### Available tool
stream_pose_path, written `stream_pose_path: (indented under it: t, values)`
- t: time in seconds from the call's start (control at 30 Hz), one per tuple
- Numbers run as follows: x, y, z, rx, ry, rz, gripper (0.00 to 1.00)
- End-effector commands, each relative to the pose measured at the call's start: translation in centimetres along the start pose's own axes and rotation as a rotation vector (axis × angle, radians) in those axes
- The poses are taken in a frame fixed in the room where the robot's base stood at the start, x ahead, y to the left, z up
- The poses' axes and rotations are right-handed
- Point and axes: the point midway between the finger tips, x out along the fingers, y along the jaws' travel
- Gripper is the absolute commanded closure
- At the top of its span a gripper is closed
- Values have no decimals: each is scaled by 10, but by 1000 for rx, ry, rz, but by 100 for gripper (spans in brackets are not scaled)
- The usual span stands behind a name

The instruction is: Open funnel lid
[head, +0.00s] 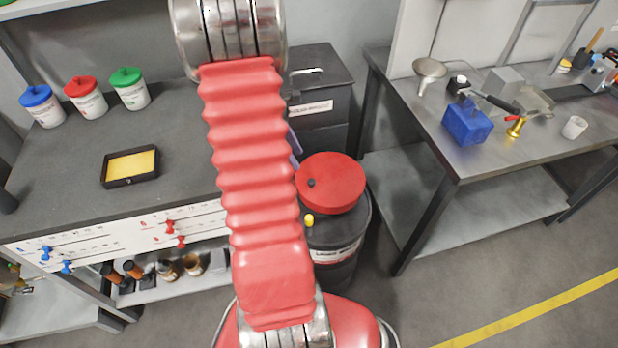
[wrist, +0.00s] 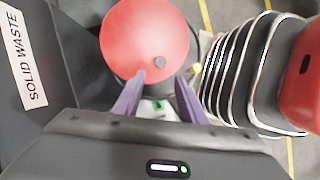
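A round red lid (head: 335,182) with a small dark knob (head: 311,183) sits on top of a black drum (head: 338,235) in the head view. The wrist view shows the same red lid (wrist: 140,32) straight ahead, with its knob (wrist: 158,62) near the lower right edge. My gripper (wrist: 160,77) is open, its two purple fingers apart and their tips just short of the knob, one to either side in the picture. Nothing is between the fingers. In the head view my red arm hides most of the gripper; slivers of purple finger show beside it.
A dark solid waste bin (head: 322,85) stands behind the drum and close on the left in the wrist view (wrist: 70,60). A yellow cap (head: 309,220) is on the drum. Benches stand left (head: 60,185) and right (head: 440,150), the right one holding a funnel (head: 429,70).

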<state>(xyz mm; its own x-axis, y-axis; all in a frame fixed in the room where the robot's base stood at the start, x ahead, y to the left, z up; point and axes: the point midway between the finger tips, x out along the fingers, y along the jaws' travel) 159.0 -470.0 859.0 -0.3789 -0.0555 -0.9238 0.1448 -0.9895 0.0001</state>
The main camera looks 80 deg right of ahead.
Motion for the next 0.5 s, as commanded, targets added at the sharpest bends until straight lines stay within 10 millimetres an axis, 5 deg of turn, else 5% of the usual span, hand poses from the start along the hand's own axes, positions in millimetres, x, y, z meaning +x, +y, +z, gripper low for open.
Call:
stream_pose_path:
  t: [0.5]
  values:
    - [81,-1,1,2,-1,-5,62]
